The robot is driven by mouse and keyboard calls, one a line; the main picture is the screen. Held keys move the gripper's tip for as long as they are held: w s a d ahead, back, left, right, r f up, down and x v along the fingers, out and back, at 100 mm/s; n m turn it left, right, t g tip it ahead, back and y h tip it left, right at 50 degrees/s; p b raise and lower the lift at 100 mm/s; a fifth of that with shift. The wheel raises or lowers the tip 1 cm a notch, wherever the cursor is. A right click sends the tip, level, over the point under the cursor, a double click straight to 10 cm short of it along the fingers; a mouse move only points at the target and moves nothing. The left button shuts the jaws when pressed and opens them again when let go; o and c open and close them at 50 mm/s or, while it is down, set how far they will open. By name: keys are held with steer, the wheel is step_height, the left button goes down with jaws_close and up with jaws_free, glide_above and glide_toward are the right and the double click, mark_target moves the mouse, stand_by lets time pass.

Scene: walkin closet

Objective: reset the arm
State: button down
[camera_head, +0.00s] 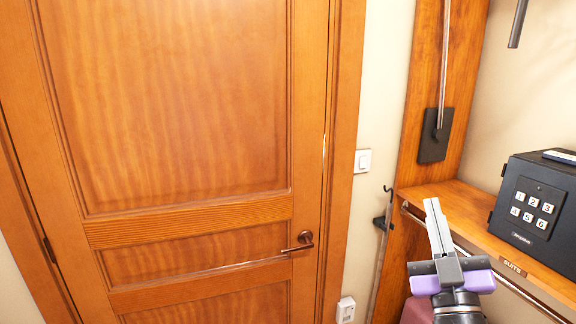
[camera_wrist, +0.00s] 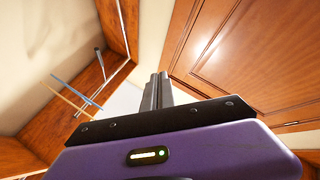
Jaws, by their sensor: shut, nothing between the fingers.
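My gripper (camera_head: 436,222) is at the lower right of the head view, in front of the wooden shelf (camera_head: 470,220). Its two fingers are pressed together, point upward and hold nothing. The fingers also show in the wrist view (camera_wrist: 157,92), above the purple gripper body (camera_wrist: 180,158). My arm below the wrist is mostly out of the picture.
A closed wooden door (camera_head: 180,110) with a lever handle (camera_head: 301,241) fills the left and middle. A black safe with a keypad (camera_head: 533,207) stands on the shelf, right of my gripper. A metal rail (camera_head: 520,283) runs below the shelf edge. A light switch (camera_head: 363,161) is on the wall.

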steer(key=s+a+f+m+g, duration=0.3)
steer(key=s+f, duration=1.3)
steer(key=s+f+g+y, duration=0.1)
steer(key=s+f+g, duration=0.2)
steer(key=s, duration=1)
steer(key=s+a+f+m+g+b, duration=0.1)
steer(key=s+f+g, duration=0.3)
steer(key=s+f, duration=0.6)
steer(key=s, duration=0.3)
steer(key=shift+s+a+y, duration=0.2)
steer(key=shift+a+y, duration=0.1)
steer(key=shift+y, duration=0.1)
